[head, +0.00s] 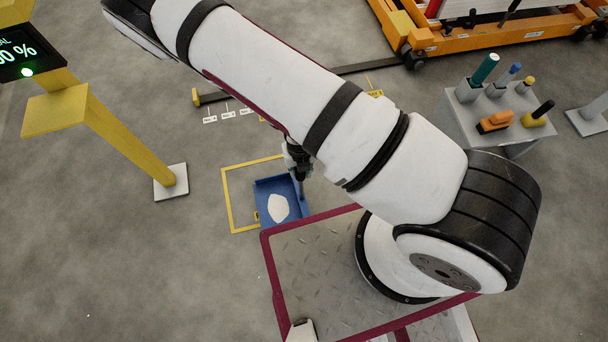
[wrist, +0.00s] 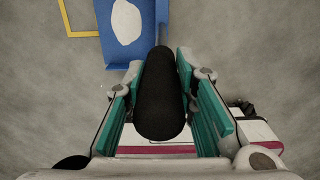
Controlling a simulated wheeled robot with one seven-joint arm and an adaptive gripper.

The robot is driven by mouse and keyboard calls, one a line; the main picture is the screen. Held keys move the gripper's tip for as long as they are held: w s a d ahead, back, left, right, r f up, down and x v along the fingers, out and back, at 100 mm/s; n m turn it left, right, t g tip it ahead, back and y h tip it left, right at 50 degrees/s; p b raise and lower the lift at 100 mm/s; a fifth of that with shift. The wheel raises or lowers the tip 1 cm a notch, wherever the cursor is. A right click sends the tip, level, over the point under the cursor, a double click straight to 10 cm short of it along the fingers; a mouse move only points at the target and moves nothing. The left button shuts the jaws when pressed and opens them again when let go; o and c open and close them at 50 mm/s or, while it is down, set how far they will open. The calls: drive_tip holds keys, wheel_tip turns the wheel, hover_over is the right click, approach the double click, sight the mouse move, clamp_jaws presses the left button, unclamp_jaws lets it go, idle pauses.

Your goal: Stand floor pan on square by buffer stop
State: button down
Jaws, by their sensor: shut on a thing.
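The blue floor pan (head: 264,187) bears a white patch (head: 278,208). It also shows at the top of the wrist view (wrist: 112,55), with its black handle grip (wrist: 160,105) running between the teal finger pads. My gripper (head: 299,170) is shut on that grip, its fingers on both sides. A yellow outlined square (head: 228,200) is on the floor. In the head view the pan overlaps the square's right part and reaches past its right side. I cannot tell whether the pan touches the floor. My arm hides part of the handle and the square's right edge.
A dark floor rail with a yellow end block (head: 195,97) lies behind the square, with small white labels (head: 228,113) beside it. A yellow post (head: 130,140) stands at left. A grey tool stand (head: 460,120) and an orange cart (head: 470,42) are at right.

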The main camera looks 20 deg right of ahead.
drive_tip(key=w+a+f, duration=0.1)
drive_tip(key=w+a, duration=0.5)
drive_tip(key=w, duration=0.4)
drive_tip(key=shift+a, duration=0.25)
drive_tip(key=shift+w, duration=0.15)
wheel_tip(320, 180, down, 4)
drive_tip(key=shift+w+a+r+b, duration=0.15)
drive_tip(key=shift+b, duration=0.6)
drive_tip(key=c, duration=1.3)
unclamp_jaws()
